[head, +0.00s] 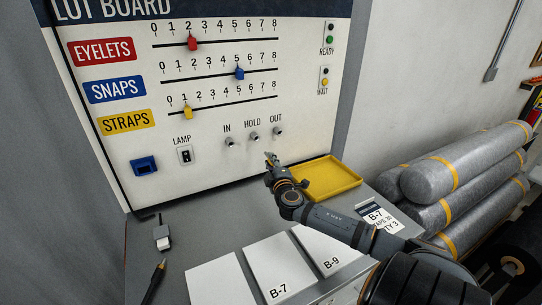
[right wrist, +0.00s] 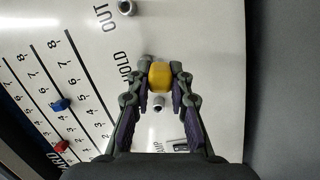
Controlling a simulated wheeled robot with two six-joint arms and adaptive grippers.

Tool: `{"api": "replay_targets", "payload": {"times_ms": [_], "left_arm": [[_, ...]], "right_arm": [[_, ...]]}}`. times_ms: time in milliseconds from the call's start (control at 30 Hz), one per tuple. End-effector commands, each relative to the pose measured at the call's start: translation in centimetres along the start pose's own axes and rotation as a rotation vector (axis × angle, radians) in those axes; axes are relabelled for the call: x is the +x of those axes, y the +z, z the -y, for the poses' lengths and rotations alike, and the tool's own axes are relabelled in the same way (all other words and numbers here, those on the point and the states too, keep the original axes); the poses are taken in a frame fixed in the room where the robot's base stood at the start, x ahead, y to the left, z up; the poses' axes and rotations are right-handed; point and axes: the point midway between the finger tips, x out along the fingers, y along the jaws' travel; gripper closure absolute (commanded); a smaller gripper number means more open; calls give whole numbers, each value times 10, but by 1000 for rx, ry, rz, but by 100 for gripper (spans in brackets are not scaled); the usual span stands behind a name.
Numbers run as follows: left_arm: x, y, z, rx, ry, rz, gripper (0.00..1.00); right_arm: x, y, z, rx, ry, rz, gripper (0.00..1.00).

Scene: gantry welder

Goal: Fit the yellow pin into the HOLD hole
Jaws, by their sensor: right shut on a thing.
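The yellow pin (right wrist: 160,74) is between the fingertips of my right gripper (right wrist: 161,80), which is shut on it. In the head view my right gripper (head: 271,158) is close to the white board, below and right of the HOLD hole (head: 254,137); I cannot make out the pin there. In the right wrist view the pin overlaps the HOLD hole (right wrist: 147,59), which shows only partly behind it beside the HOLD label. Whether the pin touches the hole cannot be told. The IN hole (head: 230,142) and OUT hole (head: 278,131) look empty. My left gripper is not in view.
A yellow tray (head: 327,178) lies on the grey bench below the board, right of my right gripper. White cards (head: 215,282), a cable plug (head: 162,240) and a pen-like tool (head: 154,279) lie nearer. Grey rolls (head: 455,170) are stacked at right. Sliders (head: 193,43) line the board.

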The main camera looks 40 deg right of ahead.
Motion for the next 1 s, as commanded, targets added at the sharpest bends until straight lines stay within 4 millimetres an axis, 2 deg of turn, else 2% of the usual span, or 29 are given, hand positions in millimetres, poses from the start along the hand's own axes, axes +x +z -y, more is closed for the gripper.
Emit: {"api": "replay_targets", "payload": {"times_ms": [33,133,200,300,567,867,1000], "left_arm": [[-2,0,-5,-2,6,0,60],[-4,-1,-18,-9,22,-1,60],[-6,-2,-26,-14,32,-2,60],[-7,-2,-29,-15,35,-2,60],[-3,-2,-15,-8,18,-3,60],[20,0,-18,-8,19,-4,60],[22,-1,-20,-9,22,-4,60]], "right_arm": [[-3,-2,-4,-170,24,-9,100],[-10,-8,-15,-491,74,-24,100],[-15,-14,-22,-647,99,-26,100],[-20,-19,-30,-771,116,-21,100],[-20,-20,-31,-814,121,-12,100],[8,-26,-27,-807,122,-13,100],[21,-28,-28,-809,120,-11,100]]}}
